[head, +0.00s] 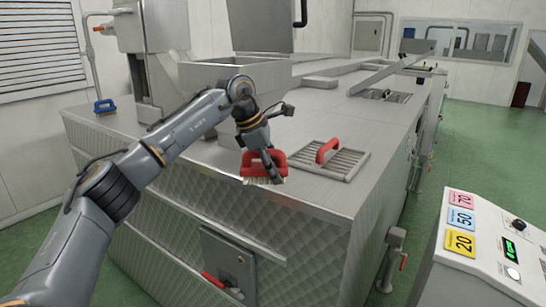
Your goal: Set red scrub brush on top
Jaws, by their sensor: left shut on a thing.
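The red scrub brush (252,172) has pale bristles on its underside, facing down. My left gripper (270,167) is shut on it, with a finger partly covering it. The brush is upright, near the front edge of the steel machine's top (310,195). I cannot tell whether the bristles touch the top or hang just above it. My right gripper is not in view.
A grate with a red handle (327,150) lies on the top, right of the brush. A blue brush (104,106) stands at the far left. A control box (480,275) with coloured number labels stands front right. Green floor (480,150) is clear beyond.

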